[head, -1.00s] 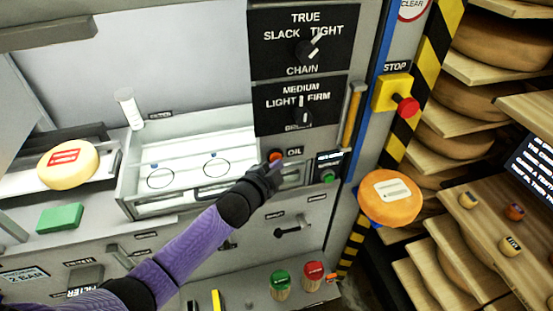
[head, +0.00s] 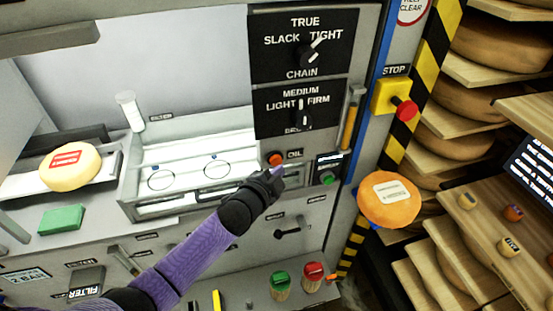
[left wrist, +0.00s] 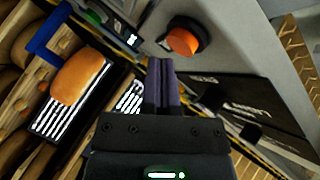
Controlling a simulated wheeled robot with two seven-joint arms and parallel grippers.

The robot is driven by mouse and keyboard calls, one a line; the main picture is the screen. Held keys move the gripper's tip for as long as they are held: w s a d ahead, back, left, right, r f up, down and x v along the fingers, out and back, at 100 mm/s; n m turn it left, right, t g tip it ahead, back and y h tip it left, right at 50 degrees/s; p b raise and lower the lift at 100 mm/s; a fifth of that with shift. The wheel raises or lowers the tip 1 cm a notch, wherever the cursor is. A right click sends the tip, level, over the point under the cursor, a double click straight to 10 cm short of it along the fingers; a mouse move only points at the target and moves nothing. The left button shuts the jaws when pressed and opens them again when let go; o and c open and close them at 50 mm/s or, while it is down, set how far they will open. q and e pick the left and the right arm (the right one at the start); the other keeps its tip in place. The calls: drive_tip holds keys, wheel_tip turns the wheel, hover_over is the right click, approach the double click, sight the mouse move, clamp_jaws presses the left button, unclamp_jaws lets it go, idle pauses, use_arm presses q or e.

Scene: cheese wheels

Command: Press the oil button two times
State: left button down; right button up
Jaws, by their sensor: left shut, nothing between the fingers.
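The oil button (head: 275,160) is a round orange-red button on the grey machine panel, left of the word OIL. In the left wrist view the orange button (left wrist: 183,42) stands out on its dark collar, just beyond the fingertips and a little to the right. My left gripper (head: 277,173) is shut and empty, just below the button and apart from it. Its two dark fingers (left wrist: 160,62) lie together in the left wrist view. My right gripper is not in view.
A green button (head: 328,177) sits right of the oil button. A red stop button (head: 405,108) is on a yellow box farther right. An orange cheese wheel (head: 388,222) is at the right.

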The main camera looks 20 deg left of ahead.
use_arm(q)
drive_tip(key=s+d, duration=0.1)
drive_tip(key=s+d+p, duration=0.1)
drive_tip(key=s+p, duration=0.1)
drive_tip(key=s, duration=0.1)
drive_tip(key=shift+s+d, duration=0.1)
drive_tip(key=shift+d, duration=0.3)
idle(1.1)
idle(0.3)
idle(0.7)
idle(0.3)
